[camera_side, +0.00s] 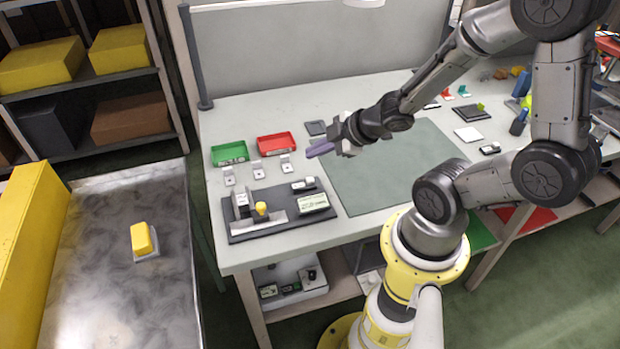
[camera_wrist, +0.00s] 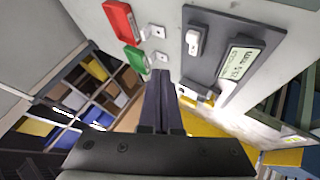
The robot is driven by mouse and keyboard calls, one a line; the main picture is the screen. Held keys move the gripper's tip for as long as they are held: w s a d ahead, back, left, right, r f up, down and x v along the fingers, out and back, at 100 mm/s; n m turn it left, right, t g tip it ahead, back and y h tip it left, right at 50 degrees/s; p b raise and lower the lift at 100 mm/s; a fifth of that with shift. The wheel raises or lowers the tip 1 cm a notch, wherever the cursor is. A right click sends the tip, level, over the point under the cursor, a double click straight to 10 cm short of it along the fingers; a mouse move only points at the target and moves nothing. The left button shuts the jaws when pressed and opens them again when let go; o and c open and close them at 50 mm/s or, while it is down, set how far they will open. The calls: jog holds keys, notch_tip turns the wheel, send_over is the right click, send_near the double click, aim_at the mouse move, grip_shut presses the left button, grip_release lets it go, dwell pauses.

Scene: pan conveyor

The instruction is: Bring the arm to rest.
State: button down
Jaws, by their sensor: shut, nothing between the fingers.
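My gripper (camera_side: 318,150) hangs in the air above the white workbench (camera_side: 216,124), near the left edge of the grey-green mat (camera_side: 395,165). Its fingers are shut with nothing between them. In the wrist view the two dark fingers (camera_wrist: 163,75) lie side by side, pointing toward the bench edge. The gripper is apart from the trays and the fixture board below. My arm reaches out from the right, bent at the elbow.
A green tray (camera_side: 230,154) and a red tray (camera_side: 277,145) stand at the bench's back left. A dark fixture board (camera_side: 290,226) holds several parts, including a yellow-knobbed one. A yellow block (camera_side: 143,238) sits on the metal surface at left. The mat is clear.

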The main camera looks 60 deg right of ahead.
notch_tip(320, 180, up, 16)
jog(key=w+a+m+t+h, duration=0.2)
jog(key=a, duration=0.1)
jog(key=s+a+m+g+y, duration=0.1)
jog(key=s+a+m+g, duration=0.1)
jog(key=s, duration=0.4)
jog(key=s+a+f+m+g+y, duration=0.1)
jog(key=s+a+m+g, duration=0.1)
jog(key=s, duration=0.5)
jog(key=shift+s+f+m+g, duration=0.25)
jog(key=shift+m+g, duration=0.55)
jog(key=shift+m, duration=0.4)
